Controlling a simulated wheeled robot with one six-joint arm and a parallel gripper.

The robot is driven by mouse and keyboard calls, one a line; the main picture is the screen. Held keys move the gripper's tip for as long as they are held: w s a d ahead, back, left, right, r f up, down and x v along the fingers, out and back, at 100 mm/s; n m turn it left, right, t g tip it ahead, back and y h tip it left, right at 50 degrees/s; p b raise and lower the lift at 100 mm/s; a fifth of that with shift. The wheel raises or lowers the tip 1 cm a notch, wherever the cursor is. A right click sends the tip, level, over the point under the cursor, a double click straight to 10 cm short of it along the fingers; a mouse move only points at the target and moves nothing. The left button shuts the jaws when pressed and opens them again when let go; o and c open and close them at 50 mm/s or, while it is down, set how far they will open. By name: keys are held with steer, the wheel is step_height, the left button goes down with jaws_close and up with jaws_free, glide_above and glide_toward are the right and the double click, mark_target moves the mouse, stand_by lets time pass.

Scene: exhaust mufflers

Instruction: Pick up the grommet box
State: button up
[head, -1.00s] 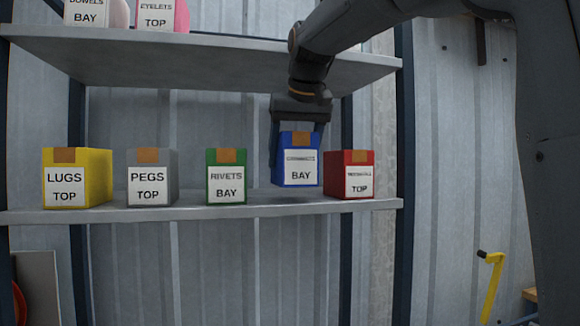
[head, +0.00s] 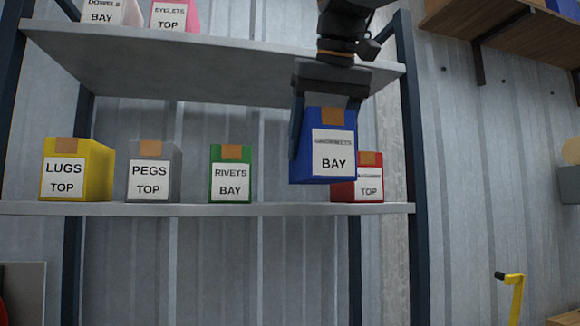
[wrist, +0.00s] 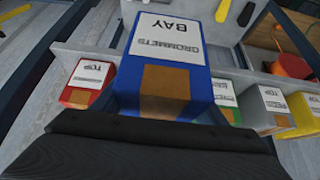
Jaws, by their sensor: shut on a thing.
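The grommet box (head: 311,171) is blue with a tan patch and a white label that reads BAY under a smaller line. In the wrist view the box (wrist: 128,78) shows the label GROMMETS BAY. My gripper (head: 326,120) is shut on the box from above, with a dark finger along its left side. The box hangs in the air in front of the shelf, above the level of the lower board, and partly covers the red box (head: 371,160).
On the lower shelf board (head: 270,209) stand the yellow LUGS box (head: 98,170), the grey PEGS box (head: 150,152) and the green RIVETS box (head: 231,167). The upper board (head: 210,62) is close behind my arm. A wooden shelf (head: 470,25) is at upper right.

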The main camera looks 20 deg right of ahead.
mark_target(327, 150)
steer(key=shift+s+f+b, duration=0.2)
steer(key=shift+s+b, duration=0.3)
steer(key=shift+b, duration=1.8)
steer(key=s+b, duration=0.1)
steer(key=b, duration=0.1)
steer(key=shift+b, duration=0.35)
steer(key=shift+s, duration=0.25)
